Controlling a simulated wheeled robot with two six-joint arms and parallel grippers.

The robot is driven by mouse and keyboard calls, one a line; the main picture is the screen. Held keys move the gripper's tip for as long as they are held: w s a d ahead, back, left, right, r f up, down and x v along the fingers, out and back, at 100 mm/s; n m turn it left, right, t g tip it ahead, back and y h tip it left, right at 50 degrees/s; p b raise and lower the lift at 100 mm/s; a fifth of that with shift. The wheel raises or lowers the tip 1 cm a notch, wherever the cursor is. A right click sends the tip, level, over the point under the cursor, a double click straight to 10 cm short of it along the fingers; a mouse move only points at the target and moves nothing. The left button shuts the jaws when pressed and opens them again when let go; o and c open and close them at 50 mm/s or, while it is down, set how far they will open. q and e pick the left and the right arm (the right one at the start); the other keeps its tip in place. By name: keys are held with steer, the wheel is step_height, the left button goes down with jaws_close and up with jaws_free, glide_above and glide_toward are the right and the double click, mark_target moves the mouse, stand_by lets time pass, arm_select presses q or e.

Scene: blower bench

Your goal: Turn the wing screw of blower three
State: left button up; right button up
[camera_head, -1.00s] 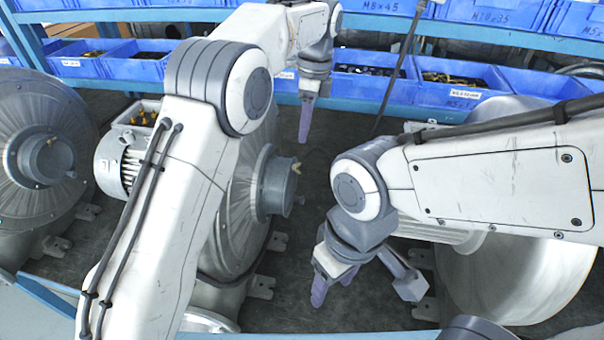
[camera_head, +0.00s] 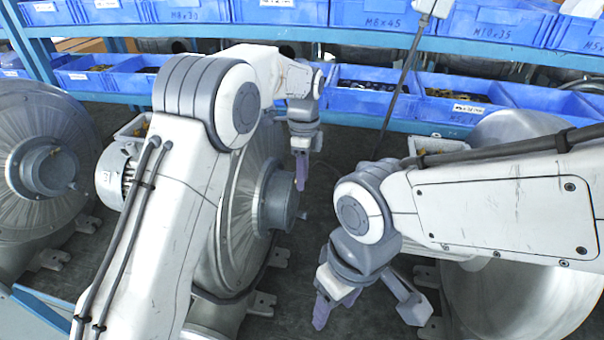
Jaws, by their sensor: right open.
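Three grey blowers stand in a row: one at the left (camera_head: 62,140), one in the middle (camera_head: 236,225) and one at the right (camera_head: 530,300). I cannot tell which is number three. A small wing-like piece (camera_head: 304,215) sticks out from the grey port (camera_head: 280,205) of the middle blower. My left gripper (camera_head: 301,180) points down in front of the top of that port, seemingly apart from it; its fingers show edge-on. My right gripper (camera_head: 324,308) is open, pointing down over the bench, to the right of and nearer than the port. My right arm covers much of the right blower.
Blue bins of small parts (camera_head: 465,100) line the shelf behind the blowers. A thin dark pole (camera_head: 398,92) rises at the back. Mounting feet (camera_head: 262,303) stick out beside the middle blower. Dark bench surface (camera_head: 345,150) shows behind my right gripper.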

arm_select(q)
jaws_close()
steer(key=shift+w+g+y+p, duration=0.2)
steer(key=shift+g+p, duration=0.85)
steer(key=shift+p, duration=1.75)
steer(key=shift+w+g+y+p, duration=0.2)
steer(key=shift+g+p, duration=0.85)
steer(key=shift+p, duration=1.7)
jaws_free()
steer(key=shift+f, duration=0.1)
